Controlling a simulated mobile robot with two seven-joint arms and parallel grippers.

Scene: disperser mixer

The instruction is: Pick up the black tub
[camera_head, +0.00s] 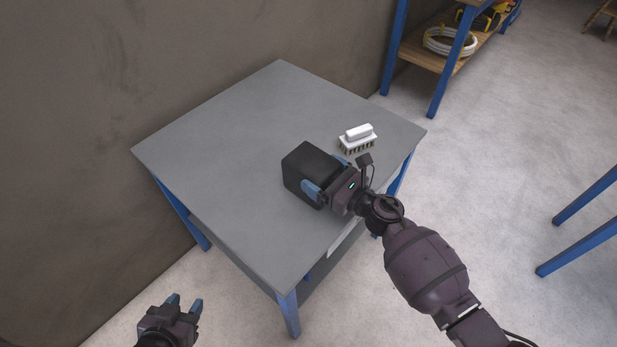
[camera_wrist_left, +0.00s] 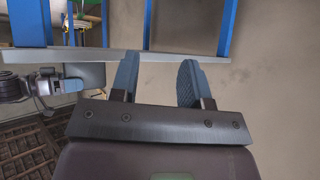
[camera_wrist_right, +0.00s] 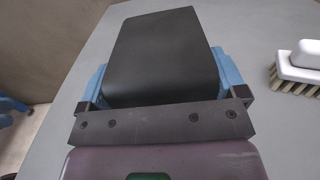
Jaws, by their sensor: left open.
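The black tub (camera_head: 309,172) is a dark box with rounded edges near the table's right front side. It appears to rest on the tabletop; its base is partly hidden. My right gripper (camera_head: 326,176) has one blue finger on each side of it. In the right wrist view the tub (camera_wrist_right: 165,55) fills the space between the fingers (camera_wrist_right: 163,82), with no gap showing on either side. My left gripper (camera_head: 184,303) is open and empty, low at the left, away from the table. The left wrist view shows its two fingers (camera_wrist_left: 157,85) apart.
A white brush (camera_head: 358,138) lies on the grey table (camera_head: 235,145), just behind and right of my right gripper. The table's left and back parts are bare. A brown wall (camera_head: 130,80) runs behind it. A blue-framed shelf (camera_head: 430,55) stands at the back right.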

